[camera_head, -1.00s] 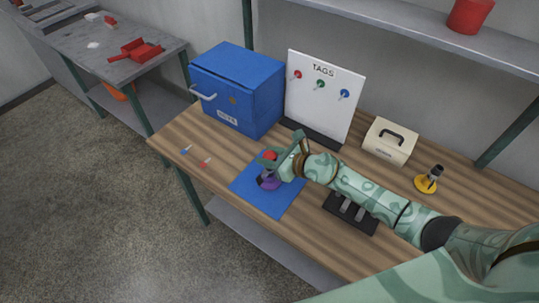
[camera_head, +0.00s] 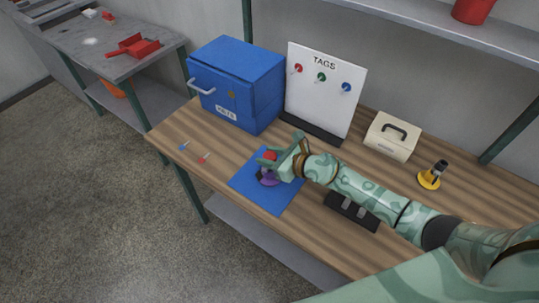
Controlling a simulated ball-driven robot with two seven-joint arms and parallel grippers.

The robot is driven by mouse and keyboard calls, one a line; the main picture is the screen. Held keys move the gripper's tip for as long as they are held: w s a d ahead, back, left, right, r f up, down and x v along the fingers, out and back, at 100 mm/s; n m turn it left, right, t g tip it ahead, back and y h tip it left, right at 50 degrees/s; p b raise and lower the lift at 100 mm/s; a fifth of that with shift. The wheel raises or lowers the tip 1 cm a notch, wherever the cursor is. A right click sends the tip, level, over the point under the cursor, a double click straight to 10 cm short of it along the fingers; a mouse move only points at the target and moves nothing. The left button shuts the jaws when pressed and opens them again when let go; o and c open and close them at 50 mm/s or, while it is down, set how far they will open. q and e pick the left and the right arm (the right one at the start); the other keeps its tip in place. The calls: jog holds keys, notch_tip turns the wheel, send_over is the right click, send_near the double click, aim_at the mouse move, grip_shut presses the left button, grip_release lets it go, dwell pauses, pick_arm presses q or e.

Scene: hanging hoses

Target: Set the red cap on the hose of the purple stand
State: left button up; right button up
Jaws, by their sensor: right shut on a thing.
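The purple stand (camera_head: 267,181) is on the blue mat (camera_head: 277,206) near the table's front edge. My right gripper (camera_head: 269,158) is directly above the stand, shut on the red cap (camera_head: 270,155). The cap shows as a small red patch between the fingers. The fingers hide most of the hose and the upper part of the stand. I cannot tell whether the cap touches the hose end. My left gripper is not in view.
A blue cabinet (camera_head: 236,75), a white TAGS board (camera_head: 323,95) and a cream case (camera_head: 389,137) stand at the back. A yellow-based stand (camera_head: 430,178) is at right. A black holder (camera_head: 350,212) lies under my arm. Small keys (camera_head: 203,159) lie left of the mat.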

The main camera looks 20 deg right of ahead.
jog(key=shift+f, duration=0.3)
jog(key=o, duration=1)
jog(key=shift+s+r, duration=0.1)
jog(key=shift+s+d+r, duration=0.15)
jog(key=shift+s+d, duration=0.1)
jog(key=p+v, duration=0.1)
jog(key=v, duration=1.4)
jog(key=shift+s+d+p, duration=0.15)
jog(key=shift+p, duration=0.25)
